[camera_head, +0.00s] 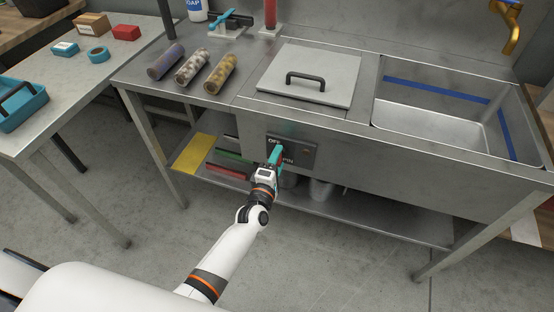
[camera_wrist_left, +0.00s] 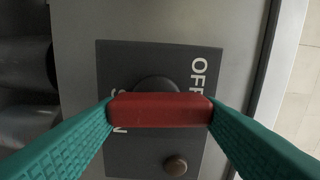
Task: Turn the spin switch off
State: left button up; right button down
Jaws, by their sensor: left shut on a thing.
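The spin switch is a red bar handle (camera_wrist_left: 160,110) on a dark round base (camera_wrist_left: 155,86), set in a dark panel (camera_wrist_left: 140,62). The panel (camera_head: 304,143) is on the steel bench's front in the head view. My left gripper (camera_head: 276,153) is at it, its teal fingers shut on the red bar's two ends (camera_wrist_left: 160,112). In the wrist view the bar lies level between the fingers. Its right end is by the OFF label (camera_wrist_left: 198,72); its left end covers part of a label showing S and N. A small brown round part (camera_wrist_left: 175,166) sits below.
A lid with a black handle (camera_head: 335,86) and a steel sink (camera_head: 425,118) are on the bench top. Three patterned rolls (camera_head: 193,67) lie left of the lid. A lower shelf (camera_head: 375,216) is under the bench. A side table (camera_head: 40,110) stands left.

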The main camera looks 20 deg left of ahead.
pick_arm(q)
jog(key=shift+f+m, duration=0.1)
jog(key=shift+m, duration=0.4)
jog(key=o, duration=1)
jog(key=s, duration=1.2)
jog(key=shift+a, duration=0.2)
